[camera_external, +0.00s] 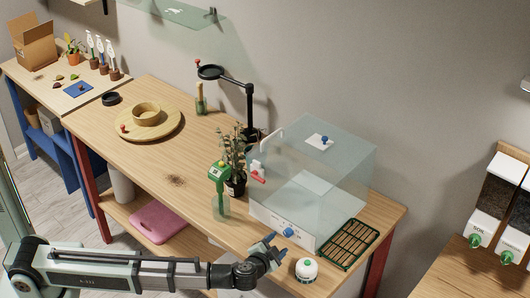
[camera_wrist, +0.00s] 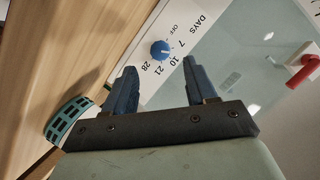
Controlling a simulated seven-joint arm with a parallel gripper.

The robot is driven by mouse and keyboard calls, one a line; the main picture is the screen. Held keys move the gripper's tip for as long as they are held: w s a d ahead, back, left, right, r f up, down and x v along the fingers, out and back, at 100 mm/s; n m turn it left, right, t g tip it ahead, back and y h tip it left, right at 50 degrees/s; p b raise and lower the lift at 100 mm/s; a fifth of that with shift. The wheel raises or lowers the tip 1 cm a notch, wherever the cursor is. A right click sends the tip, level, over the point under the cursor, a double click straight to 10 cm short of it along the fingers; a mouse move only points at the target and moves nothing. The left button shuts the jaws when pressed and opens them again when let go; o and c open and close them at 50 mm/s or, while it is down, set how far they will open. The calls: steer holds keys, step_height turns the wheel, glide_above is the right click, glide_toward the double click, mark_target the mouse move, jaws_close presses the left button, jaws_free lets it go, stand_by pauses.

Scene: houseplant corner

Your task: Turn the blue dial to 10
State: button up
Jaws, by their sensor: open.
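The blue dial (camera_external: 289,232) sits on the white front panel of a clear box at the table's front right. In the wrist view the round blue dial (camera_wrist: 160,50) has a small white mark, which seems to face the OFF side. Around it are printed DAYS, OFF, 7, 10, 21 and 28. My gripper (camera_external: 277,244) is just in front of the panel, close to the dial. In the wrist view its blue fingers (camera_wrist: 160,66) are open and spread apart, with the dial beyond and between their tips. I see no contact.
A green rack (camera_external: 349,244) lies right of the box (camera_external: 335,190).

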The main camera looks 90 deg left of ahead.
mark_target(286, 235)
steer(key=shift+x, duration=3.1)
steer(key=shift+d, duration=0.1)
steer(key=c, duration=1)
